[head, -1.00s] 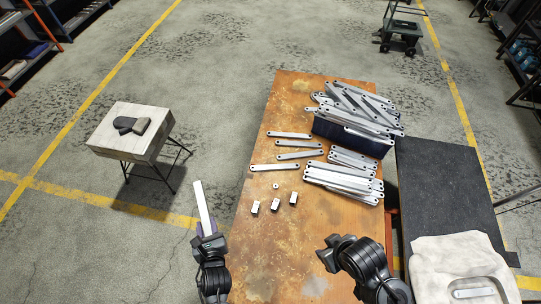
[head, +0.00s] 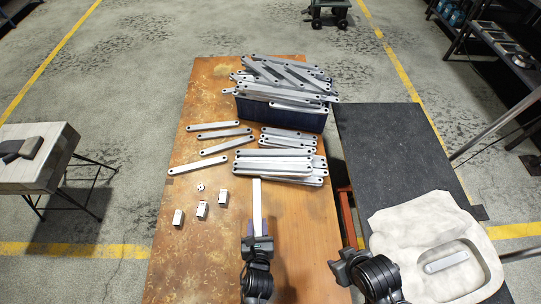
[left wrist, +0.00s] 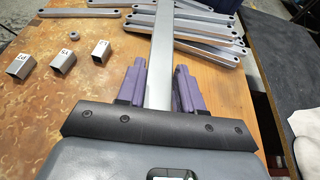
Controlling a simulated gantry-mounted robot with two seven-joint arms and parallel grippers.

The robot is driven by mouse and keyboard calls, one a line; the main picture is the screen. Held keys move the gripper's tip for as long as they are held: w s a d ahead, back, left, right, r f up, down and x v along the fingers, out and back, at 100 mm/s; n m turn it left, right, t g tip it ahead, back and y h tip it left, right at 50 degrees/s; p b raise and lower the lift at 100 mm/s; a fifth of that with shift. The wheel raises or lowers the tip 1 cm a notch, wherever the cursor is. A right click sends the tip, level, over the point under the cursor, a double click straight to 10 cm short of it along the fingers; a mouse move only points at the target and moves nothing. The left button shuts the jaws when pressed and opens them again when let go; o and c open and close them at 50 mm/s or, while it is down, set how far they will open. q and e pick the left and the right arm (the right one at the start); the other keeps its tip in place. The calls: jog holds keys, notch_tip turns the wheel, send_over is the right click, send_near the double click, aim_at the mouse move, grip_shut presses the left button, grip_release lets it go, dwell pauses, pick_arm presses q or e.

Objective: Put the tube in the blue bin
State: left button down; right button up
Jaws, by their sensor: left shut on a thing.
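My left gripper (head: 257,242) has its purple fingers closed on a long grey tube (head: 257,200). The tube points forward over the rusty table (head: 210,255), towards the stacked brackets. In the left wrist view the tube (left wrist: 161,50) runs up between the two fingers (left wrist: 159,88), apparently above the brackets. The dark blue bin (head: 285,116) stands at the back right of the table, ahead of the tube. It is heaped with grey brackets (head: 280,78) that hide its inside. My right gripper (head: 343,268) is at the table's right edge; its jaws are unclear.
A stack of brackets (head: 275,162) lies between the tube and the bin. Loose brackets (head: 225,144) lie left of it. Several short pieces, such as one block (head: 203,209), and a nut (head: 200,187) sit at left. A black bench (head: 385,150) adjoins the table's right side.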

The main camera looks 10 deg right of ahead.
pick_arm(q)
jog(key=shift+d+f+b, duration=0.25)
jog(key=shift+f+b, duration=0.15)
jog(key=shift+f, duration=0.25)
jog(key=shift+d+f+b, duration=0.25)
jog(key=shift+f+b, duration=0.1)
jog(key=shift+f, duration=0.25)
jog(key=shift+a+f+b, duration=0.25)
jog(key=shift+f+b, duration=0.5)
jog(key=shift+b, duration=0.25)
jog(key=shift+a+f+b, duration=0.1)
jog(key=shift+f+b, duration=0.1)
jog(key=shift+b, duration=0.1)
jog(key=shift+w+f, duration=0.2)
jog(key=b, duration=0.8)
send_over(247, 216)
jog(key=f, duration=0.4)
jog(key=s+f, duration=0.1)
jog(key=f, duration=0.1)
jog(key=shift+f, duration=0.3)
jog(key=shift+w+f+b, duration=0.15)
jog(key=shift+w+b, duration=0.15)
jog(key=shift+w, duration=0.15)
notch_tip(247, 216, down, 4)
jog(key=b, duration=0.3)
pick_arm(e)
notch_tip(247, 216, down, 17)
jog(key=a, duration=0.1)
jog(key=shift+f, duration=0.2)
jog(key=shift+a, duration=0.1)
